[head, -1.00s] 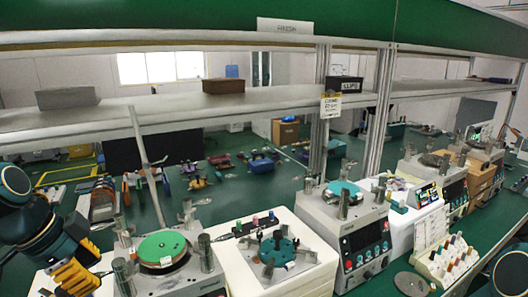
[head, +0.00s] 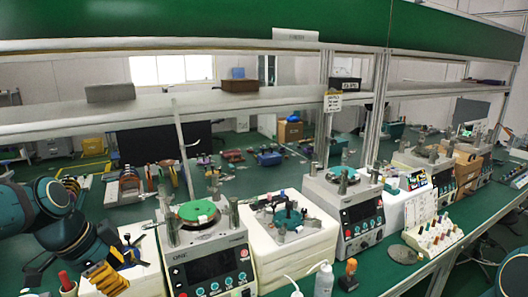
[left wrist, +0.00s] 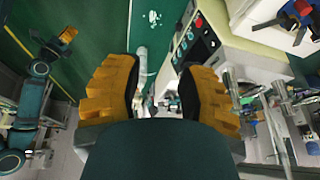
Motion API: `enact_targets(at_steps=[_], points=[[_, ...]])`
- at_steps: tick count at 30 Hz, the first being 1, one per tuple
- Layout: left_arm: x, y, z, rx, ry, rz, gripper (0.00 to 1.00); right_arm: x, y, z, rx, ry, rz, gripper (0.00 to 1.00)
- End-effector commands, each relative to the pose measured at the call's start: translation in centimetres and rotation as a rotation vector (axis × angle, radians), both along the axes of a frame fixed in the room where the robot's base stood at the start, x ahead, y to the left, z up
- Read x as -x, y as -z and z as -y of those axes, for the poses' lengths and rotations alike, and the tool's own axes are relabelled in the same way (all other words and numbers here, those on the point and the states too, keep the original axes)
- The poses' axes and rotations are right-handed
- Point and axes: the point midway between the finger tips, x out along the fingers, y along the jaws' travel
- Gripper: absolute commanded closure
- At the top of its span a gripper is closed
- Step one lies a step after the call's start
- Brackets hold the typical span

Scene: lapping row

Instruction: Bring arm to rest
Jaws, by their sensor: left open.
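My left gripper (head: 121,268) is at the lower left of the head view, its orange fingers beside the left lapping machine (head: 210,272). In the left wrist view the left gripper (left wrist: 162,85) has its two orange fingers spread apart with nothing between them. My right arm shows as a dark rounded link (head: 514,273) at the head view's lower right edge. In the left wrist view, my right gripper (left wrist: 68,34) appears small with an orange finger at upper left; its opening is unclear.
The left machine bears a green disc (head: 197,211). A white block with a fixture (head: 290,218) and another machine (head: 345,215) stand to its right. A white bottle (head: 324,280) and an orange-topped item (head: 350,268) are at the front. A shelf (head: 230,102) spans above the bench.

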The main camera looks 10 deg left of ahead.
Motion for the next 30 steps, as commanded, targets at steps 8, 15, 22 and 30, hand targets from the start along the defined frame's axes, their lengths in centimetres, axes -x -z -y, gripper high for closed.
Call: enact_targets(at_steps=[8, 15, 22, 30], points=[[-5.5, 10.0, 4.5, 0.068, -0.17, -0.095, 0.61, -0.1, 0.1, 0.0, 0.0, 0.0, 0.001, 1.0], [-7.6, 21.5, 11.9, 0.142, -0.386, -0.196, 0.61, -0.1, 0.1, 0.0, 0.0, 0.0, 0.001, 1.0], [-5.1, 30.9, 19.6, 0.214, -0.599, -0.291, 0.61, -0.1, 0.1, 0.0, 0.0, 0.0, 0.001, 1.0], [-0.4, 36.9, 25.6, 0.28, -0.79, -0.371, 0.61, -0.1, 0.1, 0.0, 0.0, 0.0, 0.001, 1.0]])
